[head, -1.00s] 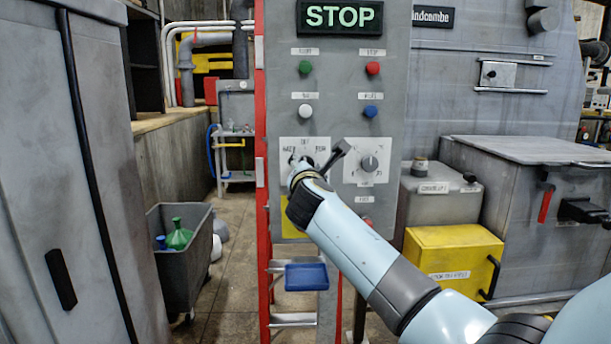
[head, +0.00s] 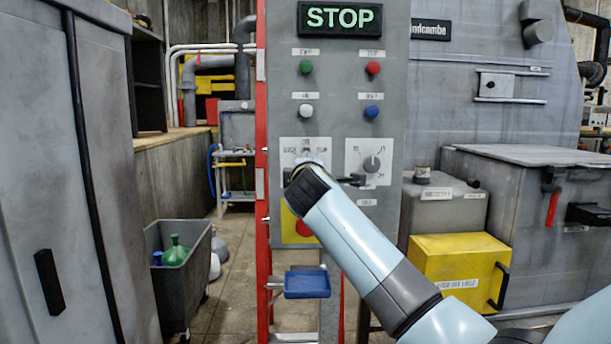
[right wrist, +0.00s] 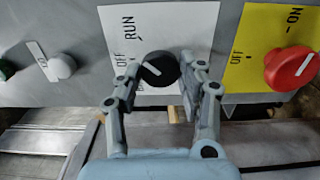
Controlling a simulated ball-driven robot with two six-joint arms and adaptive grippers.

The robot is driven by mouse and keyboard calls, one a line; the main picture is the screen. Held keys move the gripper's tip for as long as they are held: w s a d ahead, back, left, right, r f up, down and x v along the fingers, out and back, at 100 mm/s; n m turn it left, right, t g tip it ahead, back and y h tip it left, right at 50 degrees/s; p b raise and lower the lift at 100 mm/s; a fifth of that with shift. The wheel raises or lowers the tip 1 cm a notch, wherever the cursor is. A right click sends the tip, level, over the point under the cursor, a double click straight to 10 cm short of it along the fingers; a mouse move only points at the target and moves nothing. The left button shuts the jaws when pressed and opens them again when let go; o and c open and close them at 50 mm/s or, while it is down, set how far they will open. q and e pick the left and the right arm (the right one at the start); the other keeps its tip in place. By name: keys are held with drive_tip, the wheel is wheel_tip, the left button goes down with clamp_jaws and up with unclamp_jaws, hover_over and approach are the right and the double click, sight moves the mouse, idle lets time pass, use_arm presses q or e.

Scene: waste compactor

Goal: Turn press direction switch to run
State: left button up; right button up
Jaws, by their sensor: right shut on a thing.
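The press direction switch is a black knob (right wrist: 158,68) with a white pointer line on a white plate (right wrist: 195,20) in the right wrist view. RUN and OFF are printed beside it; a third label is mostly hidden. The pointer line appears to lie towards OFF. My right gripper (right wrist: 160,82) is shut on the knob, a finger on each side. In the head view the switch's plate (head: 290,146) shows on the grey panel, but my right wrist hides the knob. One dark finger sticks out to the right. My left gripper is out of view.
A second dial (head: 371,164) sits just right of the switch. A red knob (right wrist: 290,70) on a yellow plate (right wrist: 250,20) is close beside my gripper. Buttons and a STOP display (head: 340,18) are above. A blue tray (head: 306,284) is below.

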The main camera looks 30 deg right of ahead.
drive_tip(key=shift+f+m+b, duration=0.2)
drive_tip(key=shift+m+b, duration=0.15)
drive_tip(key=shift+m, duration=0.25)
drive_tip(key=o, duration=1.1)
drive_tip(key=shift+r, duration=0.15)
drive_tip(key=shift+o, duration=0.2)
drive_tip(key=shift+s, duration=0.1)
drive_tip(key=v, duration=1.2)
